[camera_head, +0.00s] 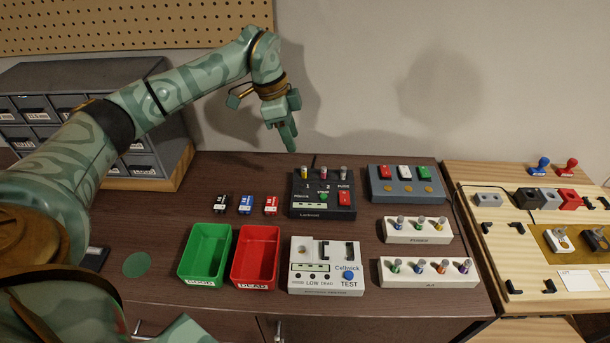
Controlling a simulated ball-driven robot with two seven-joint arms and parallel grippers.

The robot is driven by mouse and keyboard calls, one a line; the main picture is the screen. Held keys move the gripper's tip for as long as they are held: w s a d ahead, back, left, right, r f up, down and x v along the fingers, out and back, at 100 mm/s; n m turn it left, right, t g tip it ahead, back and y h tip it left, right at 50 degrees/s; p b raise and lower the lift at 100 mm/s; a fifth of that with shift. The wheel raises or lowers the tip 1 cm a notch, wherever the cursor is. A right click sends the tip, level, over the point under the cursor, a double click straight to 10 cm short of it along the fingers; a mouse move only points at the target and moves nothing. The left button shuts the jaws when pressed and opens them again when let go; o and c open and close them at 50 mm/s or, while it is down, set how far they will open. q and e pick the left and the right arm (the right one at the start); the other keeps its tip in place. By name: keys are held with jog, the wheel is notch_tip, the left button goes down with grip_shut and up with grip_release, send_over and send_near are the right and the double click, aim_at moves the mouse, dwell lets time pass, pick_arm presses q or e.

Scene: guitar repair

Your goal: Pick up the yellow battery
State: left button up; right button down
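A yellow-banded battery-like cylinder (304,173) stands upright in the first slot of the black device (322,212). Another small yellow-banded cylinder (440,224) stands at the right end of the upper white rack (400,236). I cannot tell which of the two is the yellow battery. My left gripper (289,140) hangs in the air above and behind the black device, pointing down. Its fingers are seen nearly edge-on, so their opening cannot be told; nothing shows in them. My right gripper is not in view.
A green bin (182,268) and a red bin (237,268) stand at the front. A white tester (310,287) is beside them. A lower white rack (400,280) holds several cylinders. A blue-grey switch box (380,197) is behind the racks. Drawers (60,72) stand at left.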

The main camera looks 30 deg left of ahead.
aim_at(303, 167)
pick_arm(q)
jog(key=x, duration=0.3)
jog(key=shift+w+f, duration=0.1)
jog(key=shift+f, duration=0.1)
jog(key=x, duration=0.2)
jog(key=b+x, duration=0.1)
jog(key=x, duration=0.1)
jog(key=b+x, duration=0.1)
jog(key=shift+d+f, duration=0.35)
jog(key=shift+d, duration=0.05)
jog(key=shift+r, duration=0.1)
jog(key=shift+c, duration=0.6)
grip_shut()
